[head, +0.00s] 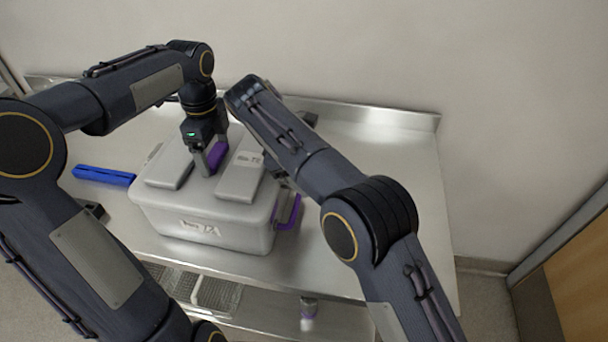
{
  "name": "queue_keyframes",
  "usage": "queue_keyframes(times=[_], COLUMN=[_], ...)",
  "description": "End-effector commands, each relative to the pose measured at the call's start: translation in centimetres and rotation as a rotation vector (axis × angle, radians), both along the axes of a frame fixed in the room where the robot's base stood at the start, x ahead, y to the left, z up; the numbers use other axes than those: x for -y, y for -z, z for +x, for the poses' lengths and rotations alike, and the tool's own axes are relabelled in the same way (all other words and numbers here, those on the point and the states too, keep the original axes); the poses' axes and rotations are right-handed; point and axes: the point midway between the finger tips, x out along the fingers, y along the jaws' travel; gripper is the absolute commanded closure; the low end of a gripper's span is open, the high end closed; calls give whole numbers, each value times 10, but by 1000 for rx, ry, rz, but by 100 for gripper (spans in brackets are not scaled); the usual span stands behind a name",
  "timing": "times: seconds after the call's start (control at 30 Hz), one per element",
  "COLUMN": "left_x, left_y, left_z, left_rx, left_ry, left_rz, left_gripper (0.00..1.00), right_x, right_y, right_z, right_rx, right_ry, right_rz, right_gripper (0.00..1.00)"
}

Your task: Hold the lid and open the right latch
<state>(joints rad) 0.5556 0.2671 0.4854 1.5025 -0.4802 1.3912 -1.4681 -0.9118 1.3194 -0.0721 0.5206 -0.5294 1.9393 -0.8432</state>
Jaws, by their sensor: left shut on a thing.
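A grey lidded box (200,227) stands on the steel table. Its grey lid (240,176) has raised panels and a purple handle (217,156) in the middle. My left gripper (209,168) points down at the lid's middle and is shut on the purple handle. The purple right latch (288,212) sticks out from the box's right side. The box's left side shows only a pale grey part.
A blue bar-shaped object (103,175) lies on the steel table (380,150) left of the box. A raised rim runs along the table's back at the wall. The table's right side is clear.

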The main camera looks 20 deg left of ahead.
Motion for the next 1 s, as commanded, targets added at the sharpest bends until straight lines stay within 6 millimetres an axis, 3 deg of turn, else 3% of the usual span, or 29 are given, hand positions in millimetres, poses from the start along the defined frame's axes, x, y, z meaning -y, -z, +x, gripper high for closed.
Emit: queue_keyframes(times=[0.37,0.4,0.47,1.0], left_x=[0,0,0,0], left_y=[-1,-1,-1,-1], left_z=[0,0,0,0], left_rx=[0,0,0,0], left_ry=[4,4,4,0], left_rz=[1,1,1,0], left_gripper=[66,66,66,66], right_x=[0,0,0,0], right_y=[1,1,1,0], right_z=[0,0,0,0], right_rx=[1,0,0,-1], right_ry=[0,-1,-1,0], right_rz=[-6,-6,-6,0], right_gripper=[91,49,41,40])
